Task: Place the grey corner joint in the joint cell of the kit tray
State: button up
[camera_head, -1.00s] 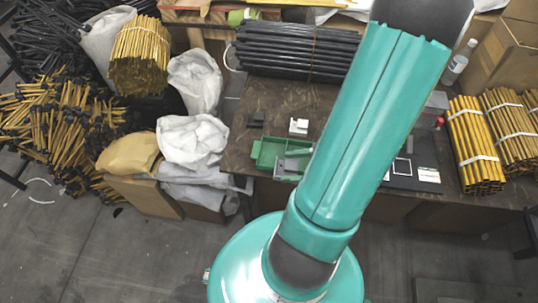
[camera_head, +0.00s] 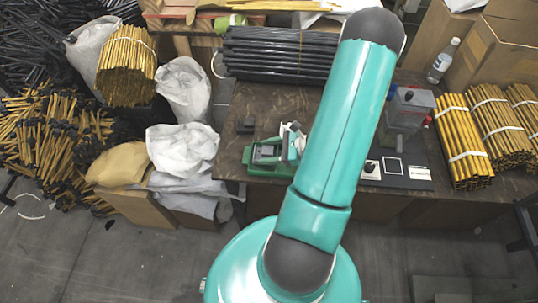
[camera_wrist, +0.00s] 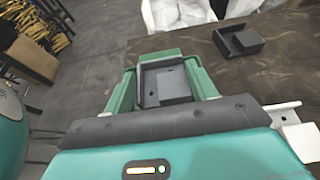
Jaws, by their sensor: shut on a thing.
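The grey corner joint (camera_wrist: 168,82) shows in the wrist view, an angular piece with raised walls and a small hole. It lies within the outline of the green kit tray (camera_wrist: 122,92), whose walls stand on both sides and beyond it. I cannot tell whether it touches the tray floor. My gripper (camera_head: 291,147) is low over the right part of the tray (camera_head: 250,160) and shut on the joint. My gripper's dark front edge hides the fingertips and the near part of the tray in the wrist view. My arm hides part of this area in the head view.
A dark angular block (camera_wrist: 240,40) lies on the brown table beside the tray. A pale block (camera_wrist: 292,128) is close to my gripper's right side in the wrist view. Black rods (camera_head: 280,55) lie behind, and a grey device (camera_head: 408,108) stands right of my arm.

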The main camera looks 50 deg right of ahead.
jog(key=shift+s+f, duration=0.1)
jog(key=shift+f, duration=1.1)
jog(key=shift+f, duration=0.1)
jog(key=o, duration=0.7)
